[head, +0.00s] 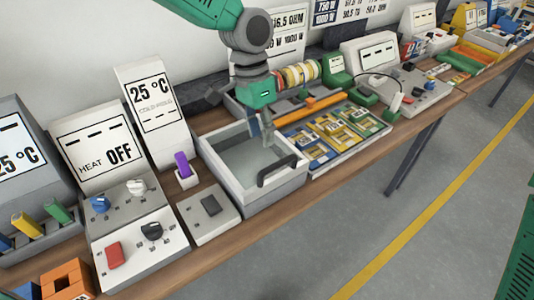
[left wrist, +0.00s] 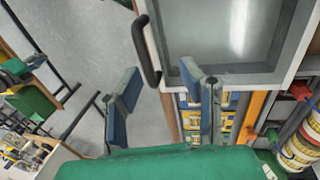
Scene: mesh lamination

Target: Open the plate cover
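The plate cover (head: 245,158) is a grey glassy panel in a white frame on a white box in the middle of the bench. Its dark bar handle (head: 278,167) is at the near right side. My left gripper (head: 266,135) hangs over the box's far right part, beyond the handle. In the left wrist view, the two blue-grey fingers (left wrist: 160,76) are spread with nothing between them. The handle (left wrist: 147,50) is just ahead of them there, apart from both fingers as far as I can tell. My right gripper is not in view.
A tray of yellow and blue parts (head: 338,135) lies right of the box. A flat switch plate (head: 209,208), a purple-topped switch (head: 183,165) and a heater control panel (head: 138,230) stand left. Open floor (head: 400,230) lies before the bench.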

